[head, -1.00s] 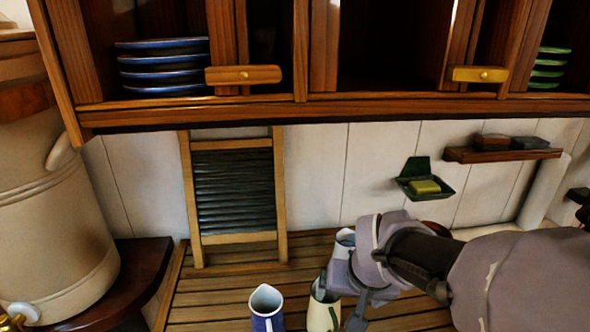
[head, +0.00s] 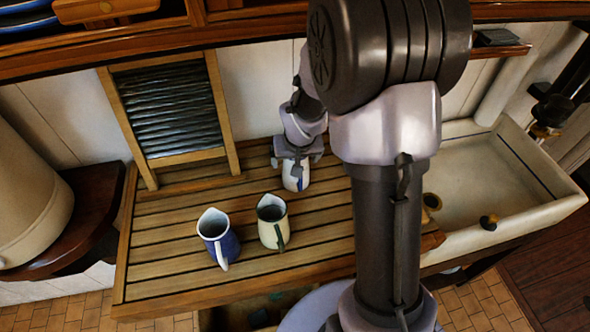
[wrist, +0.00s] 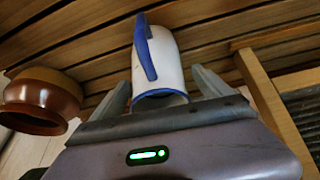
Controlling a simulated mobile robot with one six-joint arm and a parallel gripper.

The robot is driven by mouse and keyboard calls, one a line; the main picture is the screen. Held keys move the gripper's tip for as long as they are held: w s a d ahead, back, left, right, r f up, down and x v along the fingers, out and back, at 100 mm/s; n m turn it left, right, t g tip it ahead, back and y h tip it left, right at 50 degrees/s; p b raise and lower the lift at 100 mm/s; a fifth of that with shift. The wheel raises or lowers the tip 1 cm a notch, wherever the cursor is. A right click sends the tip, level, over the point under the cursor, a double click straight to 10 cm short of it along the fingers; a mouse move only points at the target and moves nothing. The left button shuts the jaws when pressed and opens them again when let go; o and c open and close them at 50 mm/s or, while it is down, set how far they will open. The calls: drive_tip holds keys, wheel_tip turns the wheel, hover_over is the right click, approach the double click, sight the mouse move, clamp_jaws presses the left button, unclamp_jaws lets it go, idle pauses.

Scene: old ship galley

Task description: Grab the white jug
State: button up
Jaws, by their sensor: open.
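The white jug (head: 295,183) stands on the slatted wooden counter near the wall, partly hidden under my gripper (head: 297,160) in the head view. In the wrist view the white jug (wrist: 172,65) shows a blue handle and blue rim. It lies between the two spread fingers of my gripper (wrist: 163,90), with a finger on each side. My gripper is open, and I cannot tell whether either finger touches the jug. A blue jug (head: 229,245) and a cream jug with a dark green handle (head: 268,236) stand in front of it to the left.
A washboard (head: 170,110) leans on the wall at the left. A sink (head: 480,185) is at the right. In the wrist view a brown pot (wrist: 40,92) stands near the left finger. The counter's front left is free.

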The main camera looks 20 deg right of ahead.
drive_tip(key=shift+d, duration=0.1)
drive_tip(key=shift+r, duration=0.1)
drive_tip(key=c, duration=0.4)
clamp_jaws()
